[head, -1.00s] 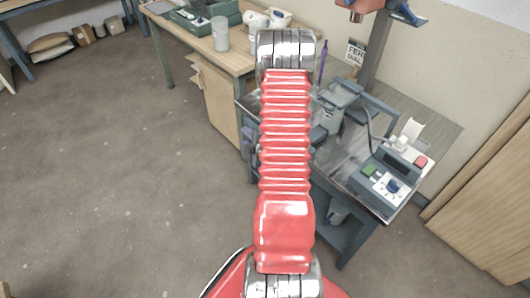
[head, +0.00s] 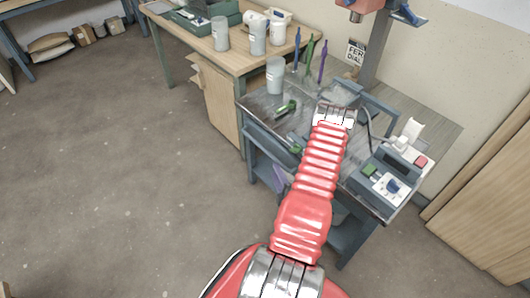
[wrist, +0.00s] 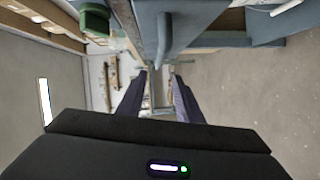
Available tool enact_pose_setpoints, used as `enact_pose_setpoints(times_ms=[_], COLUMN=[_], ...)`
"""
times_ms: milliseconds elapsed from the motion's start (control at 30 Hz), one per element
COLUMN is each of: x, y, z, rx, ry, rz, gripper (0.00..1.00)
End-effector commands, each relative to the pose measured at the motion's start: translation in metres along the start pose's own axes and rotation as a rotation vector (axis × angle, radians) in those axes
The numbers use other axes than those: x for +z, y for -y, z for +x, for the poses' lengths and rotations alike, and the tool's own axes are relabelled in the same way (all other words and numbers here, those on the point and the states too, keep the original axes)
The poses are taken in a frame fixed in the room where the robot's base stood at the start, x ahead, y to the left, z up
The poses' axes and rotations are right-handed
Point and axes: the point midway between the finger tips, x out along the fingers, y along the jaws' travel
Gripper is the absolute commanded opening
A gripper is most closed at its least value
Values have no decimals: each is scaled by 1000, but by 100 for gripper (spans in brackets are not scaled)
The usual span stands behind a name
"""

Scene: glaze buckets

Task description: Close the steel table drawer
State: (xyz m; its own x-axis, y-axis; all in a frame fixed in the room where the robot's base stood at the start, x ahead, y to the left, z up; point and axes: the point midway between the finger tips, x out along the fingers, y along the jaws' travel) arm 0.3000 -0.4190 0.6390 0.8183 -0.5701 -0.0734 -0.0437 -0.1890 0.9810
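The steel table (head: 262,103) stands right of centre in the head view. Its drawer (head: 268,143) appears pulled out along the near left side, with something green inside at its right end; my arm hides the rest. In the wrist view a blue-grey panel (wrist: 192,18) with a bar handle (wrist: 165,38), seemingly the drawer front, is at the top centre. My gripper (wrist: 160,74) is open and empty, its two dark fingers apart just below the handle in the picture. I cannot tell whether it touches. In the head view my gripper is hidden behind the arm.
A grey cup (head: 275,75), a green tool (head: 286,108) and upright coloured tools (head: 309,58) are on the steel table. A control box (head: 385,185) stands at its right end. A wooden table (head: 240,62) adjoins behind. The floor (head: 120,190) at left is clear.

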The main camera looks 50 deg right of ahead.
Motion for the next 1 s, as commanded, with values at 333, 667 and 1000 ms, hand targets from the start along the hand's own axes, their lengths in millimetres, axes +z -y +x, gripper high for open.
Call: enact_pose_setpoints(times_ms=[333,667,1000], x=[0,-1,-1], y=[0,-1,0], z=[2,31,84], rx=[-1,1,0], ry=[0,-4,-3], rz=[0,-2,-1], gripper=[33,33,33])
